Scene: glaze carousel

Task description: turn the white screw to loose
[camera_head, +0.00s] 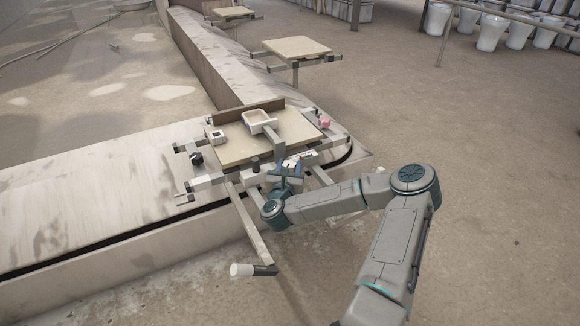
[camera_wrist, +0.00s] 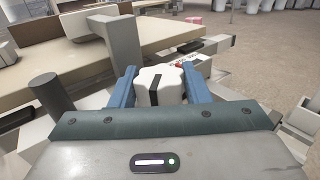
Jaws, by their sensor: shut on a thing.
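The white screw is a lobed white knob with a dark stripe on its face, in the wrist view (camera_wrist: 161,85). My gripper (camera_wrist: 160,88) has its two blue fingers on either side of the knob and is shut on it. In the head view my gripper (camera_head: 286,170) is at the front edge of the square board (camera_head: 240,148), where the arm hides most of the knob. A label strip with a small red mark (camera_wrist: 183,63) lies just behind the knob.
A dark post (camera_wrist: 50,94) stands left of my gripper. A pink item (camera_head: 325,121) is at the board's right corner. Open floor lies right.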

